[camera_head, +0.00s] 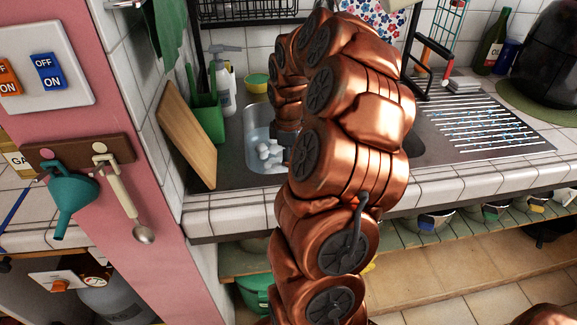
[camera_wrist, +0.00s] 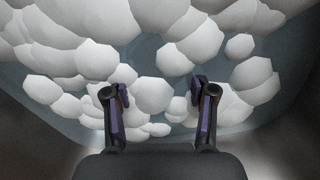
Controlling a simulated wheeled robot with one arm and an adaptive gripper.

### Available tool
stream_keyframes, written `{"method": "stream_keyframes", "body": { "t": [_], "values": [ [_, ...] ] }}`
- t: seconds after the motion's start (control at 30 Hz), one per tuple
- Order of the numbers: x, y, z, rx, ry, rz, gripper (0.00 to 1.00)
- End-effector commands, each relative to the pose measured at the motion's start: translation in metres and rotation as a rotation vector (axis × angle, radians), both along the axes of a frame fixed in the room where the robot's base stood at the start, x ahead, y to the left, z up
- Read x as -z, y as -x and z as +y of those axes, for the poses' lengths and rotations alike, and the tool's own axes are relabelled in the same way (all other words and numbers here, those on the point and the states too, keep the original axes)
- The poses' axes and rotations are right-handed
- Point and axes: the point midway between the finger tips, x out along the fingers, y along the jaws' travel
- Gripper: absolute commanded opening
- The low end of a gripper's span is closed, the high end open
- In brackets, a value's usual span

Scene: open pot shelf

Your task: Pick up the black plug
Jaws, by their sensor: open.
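I see no black plug in either view; white foam covers much of the water in the sink. My gripper (camera_wrist: 159,94) is open, with its two dark, purple-padded fingers apart and pointing at the foam (camera_wrist: 95,60) in the wrist view. A white foam lump shows between and beyond the fingertips, and I cannot tell if they touch it. In the head view my arm reaches down into the sink (camera_head: 252,122), where white foam (camera_head: 268,151) floats. My arm hides the right part of the sink there.
A wooden cutting board (camera_head: 187,137) leans at the sink's left, near a green container (camera_head: 207,117), a soap bottle (camera_head: 226,85) and a yellow-green bowl (camera_head: 257,83). A ribbed drainboard (camera_head: 485,125) lies to the right. The tiled counter edge (camera_head: 232,222) runs in front.

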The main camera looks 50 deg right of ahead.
Motion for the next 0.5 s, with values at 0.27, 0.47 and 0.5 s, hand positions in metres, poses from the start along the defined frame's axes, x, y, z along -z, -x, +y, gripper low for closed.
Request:
{"method": "stream_keyframes", "body": {
  "t": [0.27, 0.47, 0.5],
  "values": [
    [0.0006, -0.0002, 0.0, 0.0, 0.001, -0.001, 0.48],
    [0.0005, -0.0002, 0.0002, 0.0, -0.001, -0.001, 0.27],
    [0.0005, -0.0002, 0.0002, 0.0, -0.001, -0.001, 0.23]
  ]
}}
